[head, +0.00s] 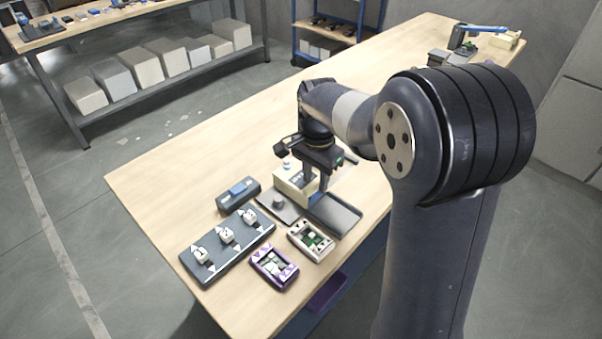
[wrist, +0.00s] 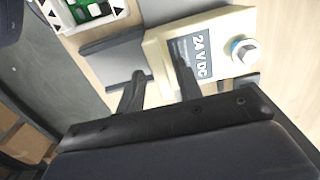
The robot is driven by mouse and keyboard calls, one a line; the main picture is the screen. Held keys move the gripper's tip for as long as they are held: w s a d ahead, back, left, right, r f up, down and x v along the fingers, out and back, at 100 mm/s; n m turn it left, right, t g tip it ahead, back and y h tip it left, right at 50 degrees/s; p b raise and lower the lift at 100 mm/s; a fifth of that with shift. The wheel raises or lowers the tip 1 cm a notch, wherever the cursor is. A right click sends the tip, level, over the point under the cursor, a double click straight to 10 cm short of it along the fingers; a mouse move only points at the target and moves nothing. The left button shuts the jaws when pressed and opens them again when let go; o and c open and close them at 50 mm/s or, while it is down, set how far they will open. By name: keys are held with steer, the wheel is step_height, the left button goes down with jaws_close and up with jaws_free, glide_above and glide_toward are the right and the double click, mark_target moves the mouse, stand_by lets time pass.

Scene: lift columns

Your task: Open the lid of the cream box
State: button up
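The cream box (head: 284,184) stands on the wooden bench, partly hidden behind my gripper in the head view. In the wrist view, the cream box (wrist: 218,28) shows a grey "24VDC" label (wrist: 198,52) and a round white-and-blue knob (wrist: 244,51). Its lid looks closed, though the lid seam is not clear. My gripper (wrist: 160,76) has its fingers apart. One finger is beside the box's left edge and the other overlaps the label. I cannot tell whether either touches the box. In the head view my gripper (head: 310,180) is right at the box.
Grey plates (head: 336,214) lie close to the box. In front are a white-framed module (head: 311,240), a purple module (head: 274,267) and a dark strip with several white switches (head: 228,246). A dark blue-topped device (head: 238,194) stands left. The bench's far left (head: 170,175) is clear.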

mark_target(288, 160)
jaws_close()
steer(key=shift+w+a+r+p, duration=0.1)
steer(key=shift+w+a+p, duration=2.2)
steer(key=shift+w+a, duration=0.95)
steer(key=shift+o, duration=0.2)
jaws_free()
steer(key=shift+r+p, duration=2.65)
steer(key=shift+r, duration=0.3)
steer(key=shift+f, duration=0.15)
